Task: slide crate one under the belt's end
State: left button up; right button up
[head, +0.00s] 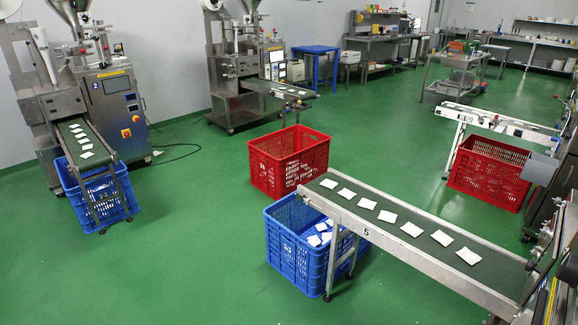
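No crate shows a readable "one" mark. A red crate (277,172) stands on the green floor near the middle and looks empty. A belt (283,89) of the back machine ends behind it, with floor between them. A blue crate (292,251) with several white teabags in it stands at the end of the near belt (400,229), marked 5. Another blue crate (97,197) stands under the belt (84,142) of the machine marked 2. A second red crate (489,174) stands at the right by a white-framed conveyor. Neither of my grippers is in view.
Open green floor lies at the left front and behind the middle red crate. Belt 5's legs (338,262) stand beside the near blue crate. A blue stand (316,67), workbenches (384,45) and a metal cart (455,75) are at the back. A cable lies by machine 2.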

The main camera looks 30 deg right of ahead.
aim_at(277, 178)
jog(key=i+z, duration=0.2)
jog(key=i, duration=3.9)
jog(key=i+z, duration=0.45)
jog(key=i+j+z, duration=0.3)
jog(key=i+z, duration=0.15)
jog(key=i+j+z, duration=0.45)
